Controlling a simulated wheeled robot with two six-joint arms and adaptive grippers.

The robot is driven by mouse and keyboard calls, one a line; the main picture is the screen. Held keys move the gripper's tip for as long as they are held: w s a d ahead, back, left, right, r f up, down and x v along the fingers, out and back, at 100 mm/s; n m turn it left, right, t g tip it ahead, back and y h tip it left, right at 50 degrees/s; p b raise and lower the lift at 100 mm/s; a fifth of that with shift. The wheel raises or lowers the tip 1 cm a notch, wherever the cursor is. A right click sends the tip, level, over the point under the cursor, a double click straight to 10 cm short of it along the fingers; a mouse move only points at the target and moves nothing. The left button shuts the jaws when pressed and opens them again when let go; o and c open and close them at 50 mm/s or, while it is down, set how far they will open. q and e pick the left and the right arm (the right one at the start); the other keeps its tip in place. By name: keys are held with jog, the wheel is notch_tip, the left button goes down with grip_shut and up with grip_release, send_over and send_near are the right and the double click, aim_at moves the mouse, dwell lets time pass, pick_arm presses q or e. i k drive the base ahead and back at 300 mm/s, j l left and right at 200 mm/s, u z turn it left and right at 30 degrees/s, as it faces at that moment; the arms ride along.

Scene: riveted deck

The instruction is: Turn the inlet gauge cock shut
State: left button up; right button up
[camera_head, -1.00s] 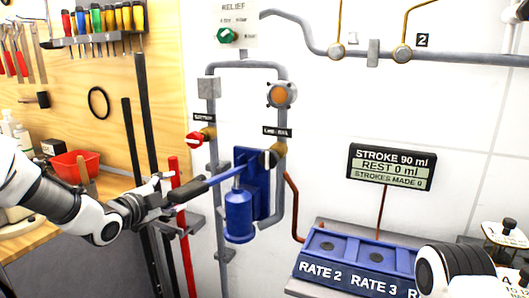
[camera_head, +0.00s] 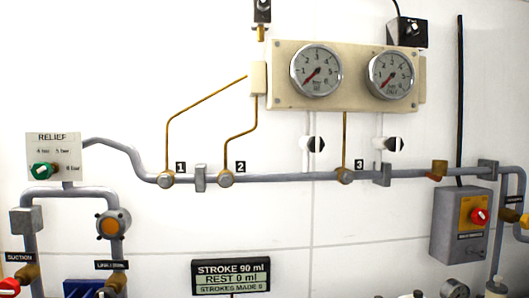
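A cream gauge board (camera_head: 350,50) is on the white wall at upper middle, with a left gauge (camera_head: 316,70) and a right gauge (camera_head: 391,74). Both red needles point to the lower left; the small print is too blurred to tell which gauge is the inlet one. Below the board are two black-and-white knobs, a left knob (camera_head: 315,144) and a right knob (camera_head: 393,144), each on a thin pale pipe. I cannot tell whether either is open or shut. Neither of my grippers is in view.
A grey pipe (camera_head: 285,177) runs across below the knobs, with brass tappings marked 1, 2 and 3. A green relief knob (camera_head: 42,171) is at left. A grey box with a red knob (camera_head: 479,216) is at right. The stroke display (camera_head: 231,277) is below.

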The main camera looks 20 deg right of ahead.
aim_at(316, 144)
jog(key=z, duration=1.15)
jog(key=l+u, duration=0.1)
jog(key=l, duration=0.15)
